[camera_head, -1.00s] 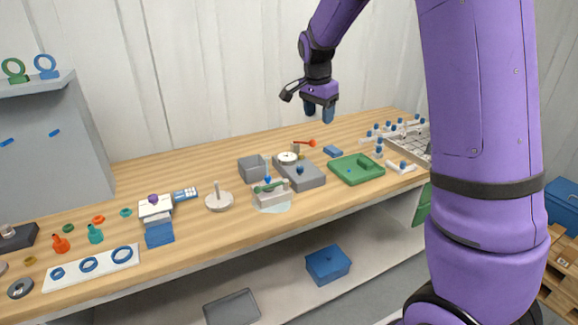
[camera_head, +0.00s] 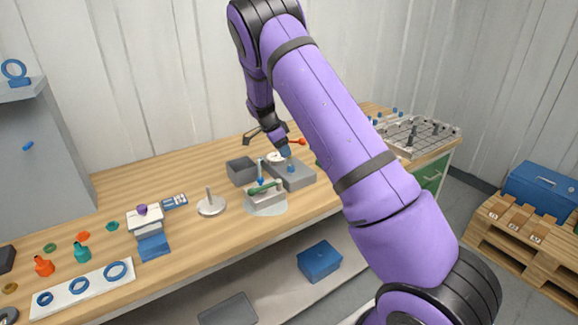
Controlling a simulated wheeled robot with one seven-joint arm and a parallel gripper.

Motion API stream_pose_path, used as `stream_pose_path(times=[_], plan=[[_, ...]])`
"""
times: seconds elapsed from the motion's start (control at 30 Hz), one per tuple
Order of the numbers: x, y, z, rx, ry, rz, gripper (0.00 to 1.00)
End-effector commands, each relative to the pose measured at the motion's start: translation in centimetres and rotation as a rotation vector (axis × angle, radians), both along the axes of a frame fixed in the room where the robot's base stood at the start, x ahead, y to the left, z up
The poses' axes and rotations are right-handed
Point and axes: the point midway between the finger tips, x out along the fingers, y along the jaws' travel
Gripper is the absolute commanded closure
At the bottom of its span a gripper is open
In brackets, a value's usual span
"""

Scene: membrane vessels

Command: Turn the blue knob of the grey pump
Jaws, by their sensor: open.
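The grey pump (camera_head: 301,180) is a low grey box near the middle of the bench, with a white round dial (camera_head: 274,157) at its back left. Its small blue knob (camera_head: 291,169) stands on top, upright. My gripper (camera_head: 285,151) points down just above and behind the knob, over the pump. A small gap shows between the fingertips and the knob in the picture; the depth between them is hard to judge. The fingers are dark blue, small in the view, and nothing shows between them.
A grey open bin (camera_head: 241,172) stands left of the pump. A small fixture with a green handle (camera_head: 266,188) stands close in front. A red-tipped piece (camera_head: 299,141) lies behind. My arm hides the bench to the right. Bare wood lies to the back left.

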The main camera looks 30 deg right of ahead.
Motion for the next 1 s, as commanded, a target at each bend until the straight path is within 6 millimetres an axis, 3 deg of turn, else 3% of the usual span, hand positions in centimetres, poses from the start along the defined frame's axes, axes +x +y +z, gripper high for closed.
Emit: stream_pose_path(times=[0.3,0.5,0.9,0.93,1.0], plan=[[-0.4,-2.1,-5.3,0.002,0.003,0.0,0.43],[-0.5,-2.9,-7.3,0.0,0.002,0.001,0.43],[-0.6,-3.2,-8.0,0.001,0.001,0.002,0.43],[-0.6,-3.2,-7.9,0.001,0.001,0.002,0.45],[-0.6,-3.2,-7.9,0.001,0.001,0.002,0.62]])
